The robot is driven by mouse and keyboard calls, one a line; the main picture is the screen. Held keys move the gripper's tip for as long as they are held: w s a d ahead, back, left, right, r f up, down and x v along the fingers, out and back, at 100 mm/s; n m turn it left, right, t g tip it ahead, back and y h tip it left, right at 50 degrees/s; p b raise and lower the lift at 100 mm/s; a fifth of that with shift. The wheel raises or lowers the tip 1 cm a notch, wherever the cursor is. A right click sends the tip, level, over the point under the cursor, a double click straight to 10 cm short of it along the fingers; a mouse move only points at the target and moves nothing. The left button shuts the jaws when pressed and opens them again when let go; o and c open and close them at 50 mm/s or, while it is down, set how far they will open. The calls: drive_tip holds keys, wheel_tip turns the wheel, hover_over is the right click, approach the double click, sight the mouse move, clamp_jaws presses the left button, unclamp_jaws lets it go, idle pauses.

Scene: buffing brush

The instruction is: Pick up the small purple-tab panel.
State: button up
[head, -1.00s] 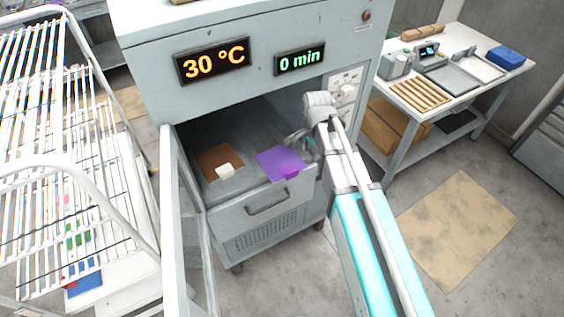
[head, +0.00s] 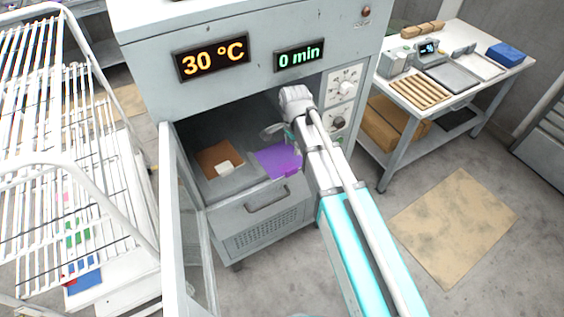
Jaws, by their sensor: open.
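The purple panel (head: 279,160) lies flat inside the open oven chamber, at the right near the front edge. Its upper right part is hidden by my arm. My gripper (head: 270,133) is inside the oven mouth, just above and behind the panel's far edge. It looks open and empty, but its fingertips are small and hard to make out. A brown panel (head: 217,153) with a pale tab (head: 224,169) lies to the left of the purple one, apart from it.
The oven door (head: 172,220) stands open on the left. The oven's upper housing (head: 250,20) is close above my wrist. A white wire rack (head: 70,130) stands at far left. A worktable (head: 455,90) with trays is at right. A tan mat (head: 455,228) lies on the floor.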

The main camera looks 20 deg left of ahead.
sight(292, 169)
drive_tip(key=shift+f+b, duration=3.7)
drive_tip(key=shift+f, duration=0.25)
drive_tip(key=shift+w+f+b, duration=0.1)
drive_tip(key=shift+f+b, duration=2.5)
drive_tip(key=shift+c, duration=0.2)
clamp_jaws()
